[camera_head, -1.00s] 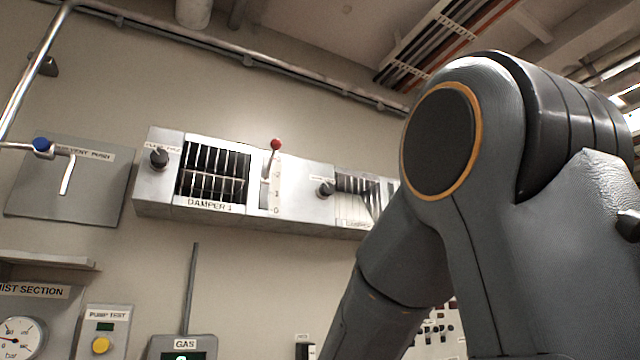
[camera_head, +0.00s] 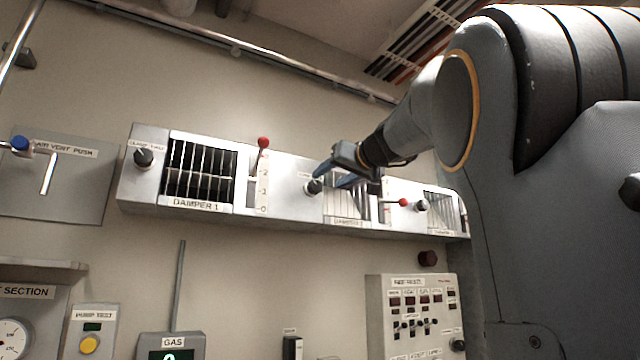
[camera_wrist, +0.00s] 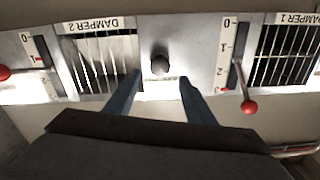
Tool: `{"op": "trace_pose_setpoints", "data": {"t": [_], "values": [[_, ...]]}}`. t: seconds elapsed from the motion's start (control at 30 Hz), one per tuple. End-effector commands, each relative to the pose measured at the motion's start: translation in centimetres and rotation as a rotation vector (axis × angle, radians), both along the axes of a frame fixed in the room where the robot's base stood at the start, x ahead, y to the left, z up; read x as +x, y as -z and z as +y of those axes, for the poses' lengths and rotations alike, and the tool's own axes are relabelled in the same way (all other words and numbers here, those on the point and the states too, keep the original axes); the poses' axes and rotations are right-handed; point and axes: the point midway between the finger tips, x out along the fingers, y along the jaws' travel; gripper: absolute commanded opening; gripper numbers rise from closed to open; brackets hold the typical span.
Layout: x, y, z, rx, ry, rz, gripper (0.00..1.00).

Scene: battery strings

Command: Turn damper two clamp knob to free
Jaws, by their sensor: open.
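The damper two clamp knob (camera_wrist: 160,65) is a round black knob on the grey panel, beside the damper 2 louvre (camera_wrist: 100,62). In the wrist view it sits between and just beyond the tips of my open gripper (camera_wrist: 158,80). The blue fingers stand on either side of it, apart from it as far as I can tell. In the head view the knob (camera_head: 313,187) shows at the left of the damper 2 louvre (camera_head: 345,207), close to my gripper (camera_head: 328,174). The label by the knob is too small to read.
Damper 1 (camera_head: 200,170) with its red-tipped lever (camera_head: 263,142) is to the left. Another red-tipped lever (camera_head: 403,202) and a third damper (camera_head: 442,210) are to the right. A switch panel (camera_head: 415,318) and the gas box (camera_head: 170,345) are below.

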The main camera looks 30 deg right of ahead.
Motion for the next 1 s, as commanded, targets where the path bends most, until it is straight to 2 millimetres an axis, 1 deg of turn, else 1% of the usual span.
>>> {"op": "trace_pose_setpoints", "data": {"t": [0.2, 0.4, 0.6, 0.83, 0.87, 1.0], "values": [[3.4, -0.1, 0.2, 0.002, -0.002, 0.004, 0.49], [5.9, 0.0, 0.2, 0.002, -0.001, 0.004, 0.49], [6.8, 0.1, 0.3, 0.001, -0.001, 0.003, 0.49], [6.9, 0.2, 0.3, 0.001, 0.0, 0.003, 0.49], [6.9, 0.2, 0.3, 0.001, 0.0, 0.003, 0.46], [6.8, 0.2, 0.3, 0.001, 0.0, 0.003, 0.22]]}}
